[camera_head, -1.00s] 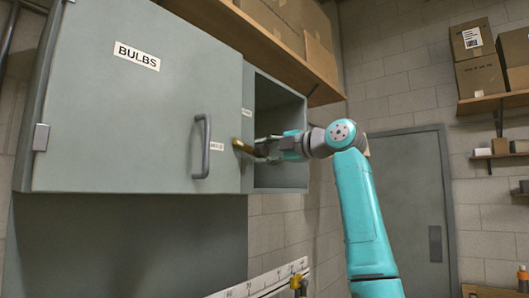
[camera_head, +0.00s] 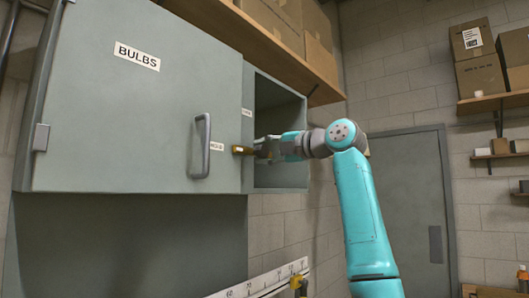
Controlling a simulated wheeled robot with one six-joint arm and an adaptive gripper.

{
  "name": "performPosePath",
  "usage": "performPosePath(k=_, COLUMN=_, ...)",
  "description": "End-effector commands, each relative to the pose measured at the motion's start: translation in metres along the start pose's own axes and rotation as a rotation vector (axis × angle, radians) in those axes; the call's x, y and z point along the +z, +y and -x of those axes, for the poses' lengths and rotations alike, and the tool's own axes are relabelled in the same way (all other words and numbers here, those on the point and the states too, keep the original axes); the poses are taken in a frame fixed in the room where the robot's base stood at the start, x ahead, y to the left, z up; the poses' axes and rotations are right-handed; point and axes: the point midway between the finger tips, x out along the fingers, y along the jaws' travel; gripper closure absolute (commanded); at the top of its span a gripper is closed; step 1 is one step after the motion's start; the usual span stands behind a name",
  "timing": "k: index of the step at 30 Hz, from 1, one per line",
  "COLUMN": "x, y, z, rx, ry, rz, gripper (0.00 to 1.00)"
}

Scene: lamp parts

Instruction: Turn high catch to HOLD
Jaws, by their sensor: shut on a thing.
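The high catch (camera_head: 240,150) is a small brass-yellow lever at the right edge of the grey BULBS cabinet door (camera_head: 130,120). It lies about level, its free end pointing left toward a small white label (camera_head: 217,147) on the door. Another small label (camera_head: 247,112) sits above it on the cabinet's frame. The lettering on both is too small to read surely. My gripper (camera_head: 262,150) comes from the right and is shut on the catch, its fingers partly hiding the catch's right end.
The door's grey handle (camera_head: 202,147) is left of the catch. An open compartment (camera_head: 278,110) lies behind my gripper. A wooden shelf (camera_head: 290,55) with cardboard boxes runs above. A white ruled strip (camera_head: 265,282) is below, and a grey door (camera_head: 410,200) is at right.

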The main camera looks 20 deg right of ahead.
Motion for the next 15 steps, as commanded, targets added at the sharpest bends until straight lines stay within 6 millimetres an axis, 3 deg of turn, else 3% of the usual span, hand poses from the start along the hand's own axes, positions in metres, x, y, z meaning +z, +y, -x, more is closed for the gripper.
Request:
performPosePath(k=1, x=-0.0001, y=-0.0013, z=-0.0004, rx=-0.003, ry=0.001, rz=0.0, gripper=1.0)
performPosePath(k=2, x=-0.0001, y=-0.0013, z=-0.0004, rx=-0.003, ry=0.001, rz=0.0, gripper=0.52)
performPosePath(k=4, x=-0.0001, y=-0.0012, z=-0.0004, rx=-0.002, ry=0.001, rz=0.0, gripper=0.35)
performPosePath(k=15, x=0.0004, y=-0.0004, z=0.0028, rx=-0.001, ry=-0.001, rz=0.0, gripper=0.34)
